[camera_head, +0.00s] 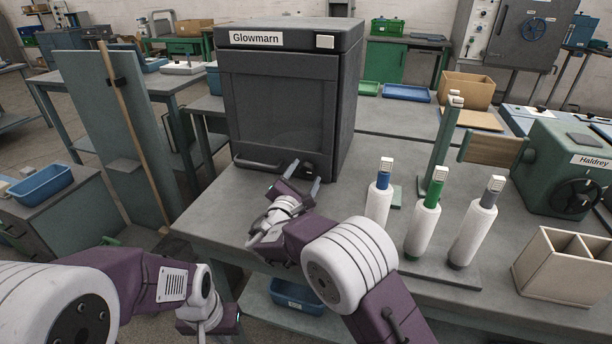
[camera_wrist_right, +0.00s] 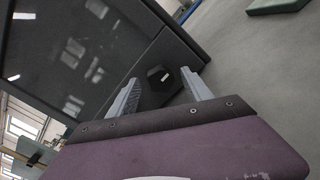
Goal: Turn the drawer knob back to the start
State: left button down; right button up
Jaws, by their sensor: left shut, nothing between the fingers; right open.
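The dark knob (camera_head: 309,170) sits low on the front of the black Glowmarn cabinet (camera_head: 290,110), right of its bar handle (camera_head: 258,162). In the right wrist view the knob (camera_wrist_right: 158,78) looks faceted, with a small pale mark. My right gripper (camera_head: 305,175) is open in front of the knob. In the wrist view its two fingers (camera_wrist_right: 158,88) point at the knob, one to each side; I cannot tell whether they touch it. My left gripper (camera_head: 222,320) is low at the bottom of the head view, shut and away from the cabinet; its fingertips are hard to see.
A green Haldrey machine (camera_head: 565,165) and a beige divided box (camera_head: 562,270) are further right. The grey tabletop (camera_head: 215,215) is clear at its front left.

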jog(key=shift+w+d, duration=0.2)
jog(key=shift+w, duration=0.5)
grip_shut()
